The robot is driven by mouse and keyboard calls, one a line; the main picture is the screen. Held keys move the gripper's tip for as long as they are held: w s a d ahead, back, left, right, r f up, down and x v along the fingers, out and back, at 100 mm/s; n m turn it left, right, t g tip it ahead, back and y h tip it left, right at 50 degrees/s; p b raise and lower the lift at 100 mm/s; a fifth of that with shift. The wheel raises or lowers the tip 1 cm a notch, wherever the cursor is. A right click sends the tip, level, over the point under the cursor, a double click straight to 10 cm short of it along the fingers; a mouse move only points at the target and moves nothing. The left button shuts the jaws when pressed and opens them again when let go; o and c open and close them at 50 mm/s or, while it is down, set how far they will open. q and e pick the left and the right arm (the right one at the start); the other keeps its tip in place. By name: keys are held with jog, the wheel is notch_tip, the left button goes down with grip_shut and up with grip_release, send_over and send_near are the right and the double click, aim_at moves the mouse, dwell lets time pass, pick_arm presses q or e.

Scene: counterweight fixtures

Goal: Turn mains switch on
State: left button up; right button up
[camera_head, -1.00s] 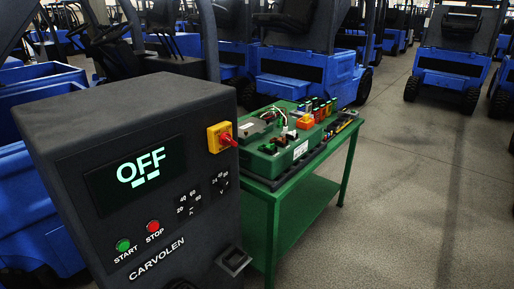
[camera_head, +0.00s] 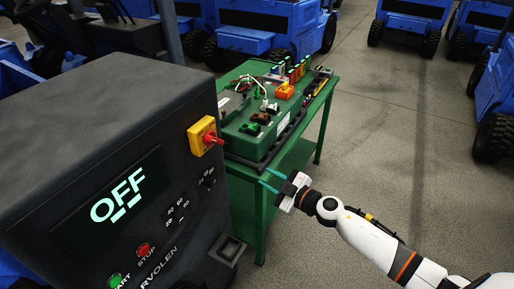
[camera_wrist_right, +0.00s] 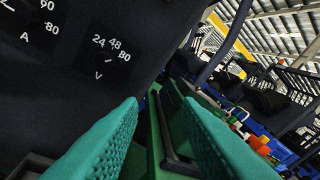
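The mains switch (camera_head: 205,139) is a red rotary knob on a yellow plate, on the upper right of the dark charger cabinet (camera_head: 90,110). The cabinet display (camera_head: 115,200) reads OFF. My right gripper (camera_head: 264,177) has teal fingers and is to the right of the switch and below it, apart from it, beside the green table. In the right wrist view, its fingers (camera_wrist_right: 160,108) are apart with nothing between them, and the cabinet's dial panel is at the left. The switch cannot be made out in that view. My left gripper is not in view.
Green START (camera_head: 118,280) and red STOP (camera_head: 143,250) buttons are low on the cabinet front. A black socket (camera_head: 228,249) is at its lower right. A green table (camera_head: 318,110) with electrical parts stands behind my right gripper. Open floor (camera_head: 370,130) lies to the right.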

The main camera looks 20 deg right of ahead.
aim_at(223, 143)
jog(key=s+a+r+n+g+y+p, duration=0.15)
jog(key=a+r+n+y, duration=0.35)
jog(key=r, duration=0.8)
jog(key=shift+m+h, duration=0.3)
jog(key=shift+h, duration=0.3)
jog(key=p+x, duration=0.1)
jog(key=x, duration=0.7)
jog(key=shift+a+p, duration=0.25)
jog(key=shift+p, duration=0.15)
jog(key=shift+x, duration=0.8)
jog(key=shift+f, duration=0.1)
jog(key=shift+c, duration=0.5)
jog(key=shift+d, duration=0.1)
jog(key=c, duration=0.4)
